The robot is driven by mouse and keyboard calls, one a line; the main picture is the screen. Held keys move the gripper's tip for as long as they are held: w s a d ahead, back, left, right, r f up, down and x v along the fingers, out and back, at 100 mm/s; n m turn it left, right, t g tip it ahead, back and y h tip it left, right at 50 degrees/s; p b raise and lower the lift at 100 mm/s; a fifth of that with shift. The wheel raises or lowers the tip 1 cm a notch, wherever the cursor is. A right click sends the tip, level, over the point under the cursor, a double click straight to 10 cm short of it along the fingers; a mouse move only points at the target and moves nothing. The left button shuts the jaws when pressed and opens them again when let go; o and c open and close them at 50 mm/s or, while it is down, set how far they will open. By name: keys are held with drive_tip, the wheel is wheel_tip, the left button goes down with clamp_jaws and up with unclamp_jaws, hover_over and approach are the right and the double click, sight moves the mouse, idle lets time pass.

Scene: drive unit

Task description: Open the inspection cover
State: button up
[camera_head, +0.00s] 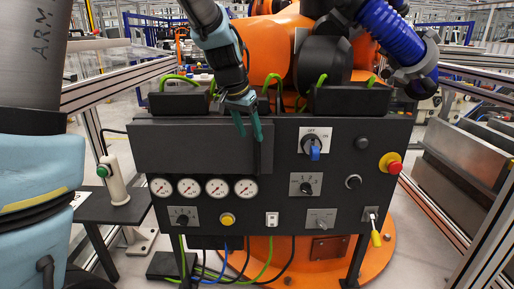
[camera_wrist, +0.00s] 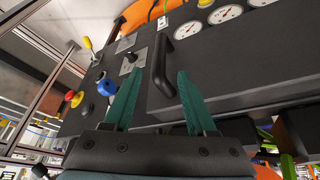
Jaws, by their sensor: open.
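The inspection cover (camera_head: 185,146) is a wide dark flat panel at the upper left of the black control box, and it looks closed. Its black vertical bar handle (camera_head: 262,158) is at the right end, partly hidden by my gripper. My gripper (camera_head: 250,135) has green fingers and is open and empty, at the handle's upper part. In the wrist view the handle (camera_wrist: 158,70) shows between the two fingertips of my gripper (camera_wrist: 159,76), with the cover (camera_wrist: 235,60) to the right. I cannot tell whether the fingertips reach around the handle.
Right of the cover are a blue-handled rotary switch (camera_head: 315,152), a red emergency button (camera_head: 393,166) and a yellow-handled lever (camera_head: 376,238). Several gauges (camera_head: 217,188) sit below the cover. A side table (camera_head: 90,210) holds a white bottle-like object (camera_head: 115,182).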

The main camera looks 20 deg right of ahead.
sight(255, 149)
drive_tip(key=x, duration=1)
drive_tip(key=shift+a+f+p, duration=0.1)
drive_tip(key=shift+p, duration=0.3)
drive_tip(key=shift+c, duration=0.3)
clamp_jaws()
idle(0.5)
